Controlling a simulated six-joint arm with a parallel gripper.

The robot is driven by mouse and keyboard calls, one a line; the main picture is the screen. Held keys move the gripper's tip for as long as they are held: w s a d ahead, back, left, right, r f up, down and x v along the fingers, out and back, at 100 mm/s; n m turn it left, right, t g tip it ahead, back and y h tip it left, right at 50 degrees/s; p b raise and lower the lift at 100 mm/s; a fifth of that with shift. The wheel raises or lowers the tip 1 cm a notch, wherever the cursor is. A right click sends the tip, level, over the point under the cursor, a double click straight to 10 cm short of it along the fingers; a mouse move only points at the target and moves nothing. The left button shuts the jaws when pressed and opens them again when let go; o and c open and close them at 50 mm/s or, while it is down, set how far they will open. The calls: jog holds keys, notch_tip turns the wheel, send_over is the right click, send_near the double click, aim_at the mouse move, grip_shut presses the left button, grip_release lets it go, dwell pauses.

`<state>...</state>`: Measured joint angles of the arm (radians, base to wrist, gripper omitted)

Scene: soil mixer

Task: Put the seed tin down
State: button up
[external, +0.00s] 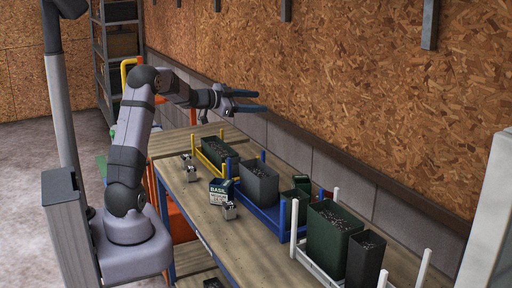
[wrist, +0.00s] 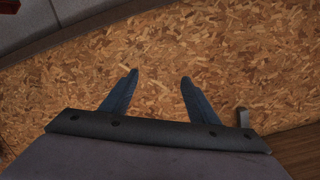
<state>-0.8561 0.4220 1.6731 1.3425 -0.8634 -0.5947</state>
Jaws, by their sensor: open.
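My gripper (external: 243,101) is open and empty, held above the far part of the bench and level, pointing toward the chipboard wall. In the wrist view its two blue fingers (wrist: 158,90) stand apart with only wall between them. A dark packet or tin labelled "BASIL" (external: 219,192) stands upright on the bench, by the blue rack, below and apart from my gripper; it looks like the seed tin. A small metal object (external: 229,211) sits close in front of it. The tin is not in the wrist view.
A blue rack (external: 266,215) holds a dark pot (external: 259,183). A yellow rack (external: 212,164) with a pot stands farther back, and a white rack (external: 312,268) with larger pots stands nearer. Small metal pieces (external: 191,173) lie at the bench's left edge. The chipboard wall (external: 330,80) bounds the far side.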

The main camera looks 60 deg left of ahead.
jog(key=s+a+f+m+g+h+b, duration=0.1)
jog(key=s+f+g+h, duration=0.2)
jog(key=s, duration=0.5)
jog(key=s+f+m+g+h+b, duration=0.1)
jog(key=s+f+m+h, duration=0.1)
jog(key=s+f+h, duration=0.35)
jog(key=s+a+f+m+g+h+b, duration=0.15)
jog(key=s+f, duration=0.35)
jog(key=s, duration=0.6)
send_near(212, 183)
jog(key=w, duration=0.1)
jog(key=shift+w+d+f+n, duration=0.15)
jog(key=shift+d+n, duration=0.1)
jog(key=shift+d, duration=0.25)
jog(key=p+x, duration=0.2)
jog(key=x, duration=0.4)
jog(key=shift+p, duration=0.4)
jog(key=shift+w+d, duration=0.3)
jog(key=p+x, duration=0.3)
jog(key=x, duration=0.1)
jog(key=shift+w+d+f, duration=0.1)
jog(key=shift+w+f, duration=0.05)
jog(key=shift+f, duration=0.1)
jog(key=shift+w+d+f, duration=0.2)
jog(key=shift+w+d, duration=0.05)
